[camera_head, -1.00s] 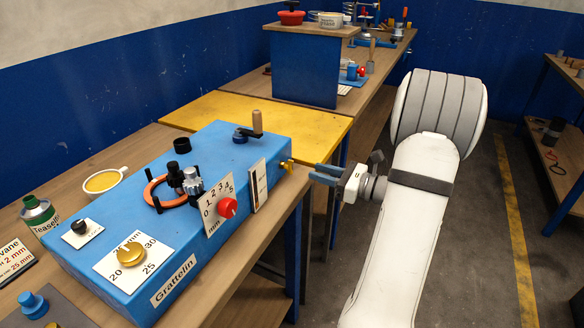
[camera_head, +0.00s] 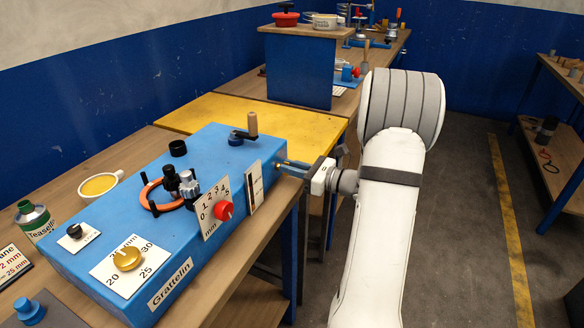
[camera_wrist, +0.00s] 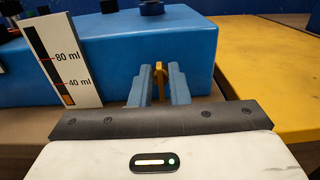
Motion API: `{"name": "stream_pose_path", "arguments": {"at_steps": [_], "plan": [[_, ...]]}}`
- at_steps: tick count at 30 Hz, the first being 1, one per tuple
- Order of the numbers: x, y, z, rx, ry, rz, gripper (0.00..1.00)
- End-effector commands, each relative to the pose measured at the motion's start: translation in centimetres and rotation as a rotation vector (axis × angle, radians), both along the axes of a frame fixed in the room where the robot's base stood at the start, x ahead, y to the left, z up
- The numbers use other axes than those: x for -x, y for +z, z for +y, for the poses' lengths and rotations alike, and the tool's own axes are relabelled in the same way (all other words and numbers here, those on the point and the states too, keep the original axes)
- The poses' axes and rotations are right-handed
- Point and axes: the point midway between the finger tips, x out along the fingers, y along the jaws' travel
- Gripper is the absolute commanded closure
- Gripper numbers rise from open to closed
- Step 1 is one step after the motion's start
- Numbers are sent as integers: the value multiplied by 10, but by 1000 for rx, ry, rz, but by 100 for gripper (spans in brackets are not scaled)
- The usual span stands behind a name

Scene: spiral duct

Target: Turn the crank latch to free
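A blue box (camera_head: 150,215) labelled Grattelin stands on the wooden bench. A crank (camera_head: 245,133) with an upright wooden handle sits on its top near the far right corner. A small yellow lever (camera_wrist: 160,72) sticks out of the box's side, right of the ml scale. My gripper (camera_head: 285,168) is at that side, below the crank. In the wrist view its two blue fingers (camera_wrist: 159,80) stand on either side of the yellow lever. They look open, with narrow gaps beside it. The lever is mostly hidden by the fingers in the head view.
The box also carries a red knob (camera_head: 223,210), a brass dial (camera_head: 127,258) and an orange ring (camera_head: 160,195). A yellow tabletop (camera_head: 215,112) lies beyond it. A cup (camera_head: 100,185) and a green bottle (camera_head: 34,217) stand at left. Floor at right is clear.

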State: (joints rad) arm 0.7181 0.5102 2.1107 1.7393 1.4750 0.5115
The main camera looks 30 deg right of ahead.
Motion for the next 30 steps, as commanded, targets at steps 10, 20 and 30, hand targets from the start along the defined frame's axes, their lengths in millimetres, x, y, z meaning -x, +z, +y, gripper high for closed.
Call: {"name": "stream_pose_path", "arguments": {"at_steps": [10,20,30], "plan": [[0,0,0,2,-1,-2,100],[0,-3,1,77,0,-61,100],[2,-7,4,300,0,-235,100]]}}
